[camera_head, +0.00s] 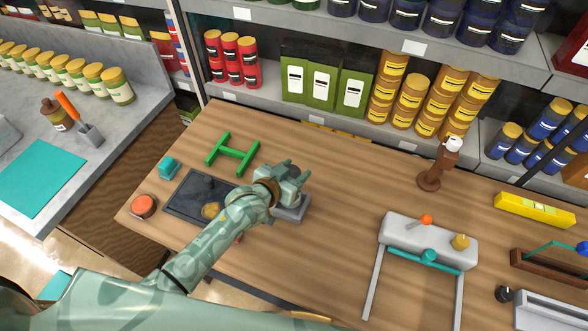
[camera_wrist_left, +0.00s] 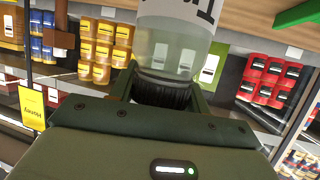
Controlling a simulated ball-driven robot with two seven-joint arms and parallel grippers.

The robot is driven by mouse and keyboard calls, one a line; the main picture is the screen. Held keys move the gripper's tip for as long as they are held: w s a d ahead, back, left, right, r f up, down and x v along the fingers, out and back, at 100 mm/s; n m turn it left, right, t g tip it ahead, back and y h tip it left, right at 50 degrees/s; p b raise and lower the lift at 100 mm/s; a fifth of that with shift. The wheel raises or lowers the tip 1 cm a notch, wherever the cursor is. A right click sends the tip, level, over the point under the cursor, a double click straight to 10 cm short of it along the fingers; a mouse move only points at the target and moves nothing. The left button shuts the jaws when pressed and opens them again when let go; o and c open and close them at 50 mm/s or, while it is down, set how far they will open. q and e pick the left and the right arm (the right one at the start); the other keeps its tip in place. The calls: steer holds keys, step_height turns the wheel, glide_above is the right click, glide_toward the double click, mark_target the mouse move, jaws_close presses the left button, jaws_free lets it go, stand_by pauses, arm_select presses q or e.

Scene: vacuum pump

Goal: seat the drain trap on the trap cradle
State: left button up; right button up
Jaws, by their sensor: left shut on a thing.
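My left gripper (camera_head: 284,180) reaches over the wooden table and is shut on the drain trap. In the left wrist view the trap is a clear, whitish cylinder (camera_wrist_left: 175,48) with dark lettering and a dark ribbed end (camera_wrist_left: 160,93) between the fingers. In the head view the hand largely hides the trap. A grey block (camera_head: 291,213) shows just below the gripper; contact cannot be told. A green H-shaped frame (camera_head: 232,152) lies left of the gripper. I cannot tell which of these is the trap cradle. My right gripper is not in view.
A dark tray (camera_head: 180,205) lies under my left forearm, beside a red button (camera_head: 144,206) and a teal block (camera_head: 169,167). A grey pump-like unit (camera_head: 405,232) and a brown post (camera_head: 432,178) stand right. The table between gripper and pump is clear. Stocked shelves line the back.

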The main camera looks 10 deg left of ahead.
arm_select(q)
steer(key=shift+f, duration=0.1)
stand_by(0.4)
steer(key=shift+f, duration=0.15)
steer(key=shift+f+b, duration=0.55)
steer(key=shift+f, duration=0.45)
steer(key=shift+f+b, duration=0.35)
steer(key=shift+f, duration=0.3)
stand_by(0.7)
steer(key=o, duration=1.5)
